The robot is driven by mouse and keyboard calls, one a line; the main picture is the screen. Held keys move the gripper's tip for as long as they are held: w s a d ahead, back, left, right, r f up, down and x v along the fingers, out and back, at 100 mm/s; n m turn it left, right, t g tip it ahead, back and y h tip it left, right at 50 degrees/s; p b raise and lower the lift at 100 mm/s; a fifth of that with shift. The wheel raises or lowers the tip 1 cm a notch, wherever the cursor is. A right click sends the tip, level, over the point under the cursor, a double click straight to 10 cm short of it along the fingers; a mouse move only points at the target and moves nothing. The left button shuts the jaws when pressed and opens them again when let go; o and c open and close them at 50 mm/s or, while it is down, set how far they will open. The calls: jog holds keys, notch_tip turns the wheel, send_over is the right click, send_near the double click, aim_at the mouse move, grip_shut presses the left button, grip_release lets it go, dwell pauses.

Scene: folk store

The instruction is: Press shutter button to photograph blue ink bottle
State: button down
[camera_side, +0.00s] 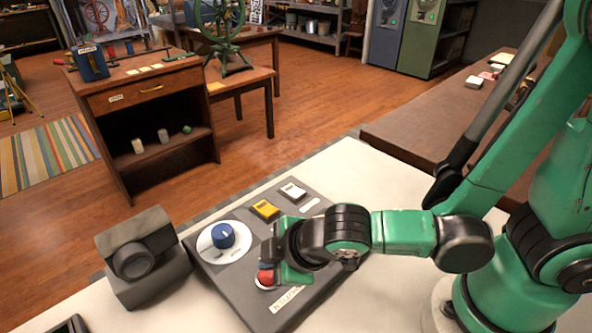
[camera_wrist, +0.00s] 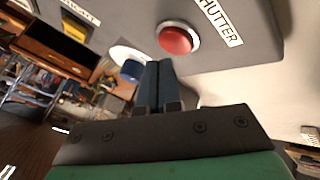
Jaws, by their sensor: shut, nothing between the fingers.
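The red shutter button (camera_side: 265,280) is on a grey control panel (camera_side: 222,285), beside a label partly hidden in the side view. In the wrist view the red button (camera_wrist: 176,39) has a pale ring and a "SHUTTER" label (camera_wrist: 218,22). My gripper (camera_wrist: 158,66) is shut and empty, its dark blue fingers just short of the button in that picture. In the side view my gripper (camera_side: 266,265) is right at the button; I cannot tell whether they touch. A grey boxy camera (camera_side: 140,256) stands left of the panel.
The panel also has a blue knob (camera_side: 223,236) on a white dial, a yellow switch (camera_side: 265,209) and a white switch (camera_side: 293,191). The pale tabletop (camera_side: 350,175) is clear behind the panel. A wooden desk (camera_side: 150,90) stands farther back.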

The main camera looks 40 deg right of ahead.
dwell(0.4)
jog(key=shift+r, duration=2.5)
jog(key=d+r+m+h, duration=0.1)
jog(key=d+r+m, duration=0.3)
jog(key=d+m, duration=0.7)
jog(key=d, duration=0.3)
jog(key=shift+w+d+r, duration=0.15)
jog(key=shift+w+d, duration=0.15)
jog(key=shift+d, duration=0.05)
